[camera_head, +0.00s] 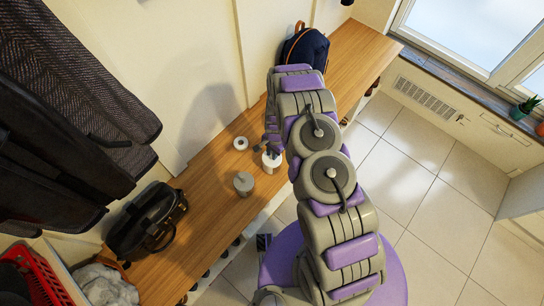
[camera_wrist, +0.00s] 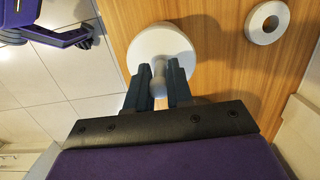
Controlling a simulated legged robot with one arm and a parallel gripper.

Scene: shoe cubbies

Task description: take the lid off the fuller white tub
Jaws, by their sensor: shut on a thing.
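My gripper (camera_wrist: 162,84) is shut on the knob of a round white lid (camera_wrist: 150,43), with one dark finger on each side of the knob. In the head view my gripper (camera_head: 271,150) is over a white tub (camera_head: 271,164) on the wooden bench. Whether the lid rests on this tub or is clear of it I cannot tell. A second, greyer-looking tub (camera_head: 243,185) with a knobbed lid stands to its lower left, apart from it. The contents of both tubs are hidden.
A white ring (camera_head: 240,143), also in the wrist view (camera_wrist: 267,22), lies near the wall side of the bench (camera_head: 213,178). A black bag (camera_head: 147,222) and a blue backpack (camera_head: 305,48) stand farther along. Dark coats (camera_head: 75,90) hang at left.

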